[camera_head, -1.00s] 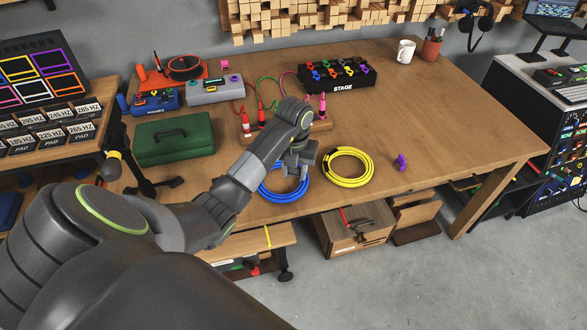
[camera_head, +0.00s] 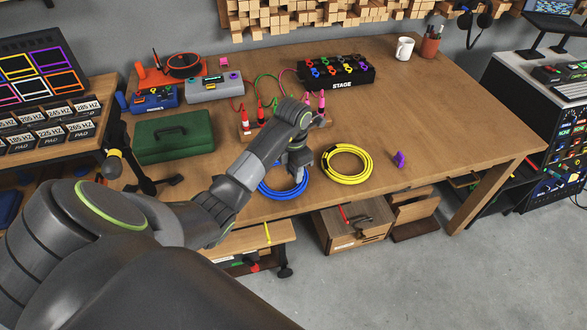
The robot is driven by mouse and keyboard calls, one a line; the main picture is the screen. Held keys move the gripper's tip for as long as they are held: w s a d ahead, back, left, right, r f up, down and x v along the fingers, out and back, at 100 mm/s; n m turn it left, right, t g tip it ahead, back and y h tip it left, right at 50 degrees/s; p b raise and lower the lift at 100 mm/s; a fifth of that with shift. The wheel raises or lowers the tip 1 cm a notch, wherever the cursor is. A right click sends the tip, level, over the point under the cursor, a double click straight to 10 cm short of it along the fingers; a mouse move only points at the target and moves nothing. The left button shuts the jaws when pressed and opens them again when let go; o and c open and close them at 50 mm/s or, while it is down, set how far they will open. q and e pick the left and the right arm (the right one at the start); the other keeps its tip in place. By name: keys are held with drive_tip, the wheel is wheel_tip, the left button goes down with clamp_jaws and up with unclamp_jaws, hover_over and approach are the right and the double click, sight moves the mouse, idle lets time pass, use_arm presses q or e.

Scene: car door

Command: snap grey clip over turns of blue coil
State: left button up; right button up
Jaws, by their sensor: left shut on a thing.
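The blue coil (camera_head: 272,190) lies flat on the wooden table near its front edge. My left gripper (camera_head: 297,176) is over the right side of the blue coil, pointing down, low at the coil's turns. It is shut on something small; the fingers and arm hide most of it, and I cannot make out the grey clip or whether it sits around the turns. My right gripper is not in view.
A yellow coil (camera_head: 347,179) lies just right of the blue one, and a purple clip (camera_head: 399,159) lies beyond it. A green case (camera_head: 174,151) stands at the left. The table's right side is clear.

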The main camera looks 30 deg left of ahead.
sight(294, 190)
use_arm(q)
drive_tip(key=shift+f+b, duration=2.3)
drive_tip(key=shift+f, duration=0.5)
drive_tip(key=shift+f+b, duration=1.05)
drive_tip(key=shift+f, duration=0.05)
drive_tip(key=o, duration=1)
drive_tip(key=shift+r, duration=0.1)
drive_tip(key=shift+r, duration=0.35)
wheel_tip(294, 190, up, 6)
drive_tip(key=shift+f+p, duration=0.15)
drive_tip(key=shift+p, duration=0.8)
wheel_tip(294, 190, up, 11)
drive_tip(key=p, duration=1.1)
drive_tip(key=shift+f, duration=0.1)
